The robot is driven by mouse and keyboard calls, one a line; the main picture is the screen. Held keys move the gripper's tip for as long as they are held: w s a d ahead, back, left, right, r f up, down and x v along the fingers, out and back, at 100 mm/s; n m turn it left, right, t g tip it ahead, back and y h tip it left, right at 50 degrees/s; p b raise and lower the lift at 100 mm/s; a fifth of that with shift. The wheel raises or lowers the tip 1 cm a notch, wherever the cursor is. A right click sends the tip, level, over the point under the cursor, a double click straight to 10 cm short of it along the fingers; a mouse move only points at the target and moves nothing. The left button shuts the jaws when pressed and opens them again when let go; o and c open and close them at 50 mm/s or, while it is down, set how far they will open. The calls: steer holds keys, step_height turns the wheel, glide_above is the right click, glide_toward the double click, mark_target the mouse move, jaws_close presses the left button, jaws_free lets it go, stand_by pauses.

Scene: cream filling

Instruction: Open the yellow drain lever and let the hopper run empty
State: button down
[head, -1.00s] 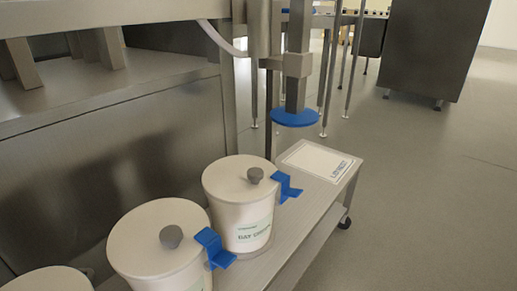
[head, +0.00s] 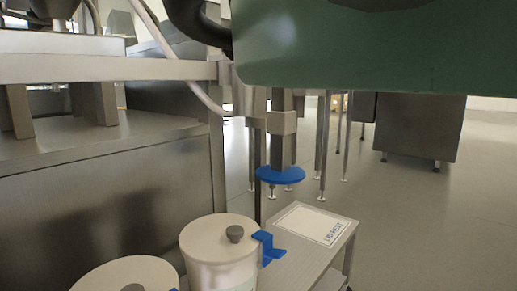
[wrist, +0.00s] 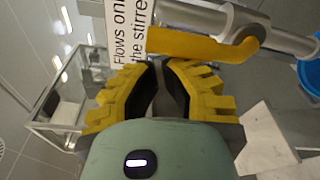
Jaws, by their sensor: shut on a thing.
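The yellow drain lever (wrist: 185,45) shows at the top of the wrist view, joined to a grey metal pipe (wrist: 275,35). My gripper (wrist: 165,72) has its yellow-and-black fingers around the near side of the lever, shut on it; the exact contact is partly hidden between the fingertips. A white label (wrist: 128,35) beside the lever reads in part "Flows on" and "the stirre". In the head view my gripper and the lever are not visible; my green arm covers the top right. I cannot see the hopper's contents.
In the head view a white lidded tub (head: 215,255) with a blue bracket (head: 268,247) stands on a low metal bench, and a second lid (head: 130,275) is nearer. A card (head: 317,226) lies on the bench. A blue disc (head: 280,174) hangs above. Open floor lies right.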

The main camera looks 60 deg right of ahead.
steer(key=shift+d+r, duration=0.1)
steer(key=shift+d, duration=0.1)
steer(key=s, duration=0.7)
steer(key=shift+s, duration=0.25)
steer(key=shift+r, duration=0.1)
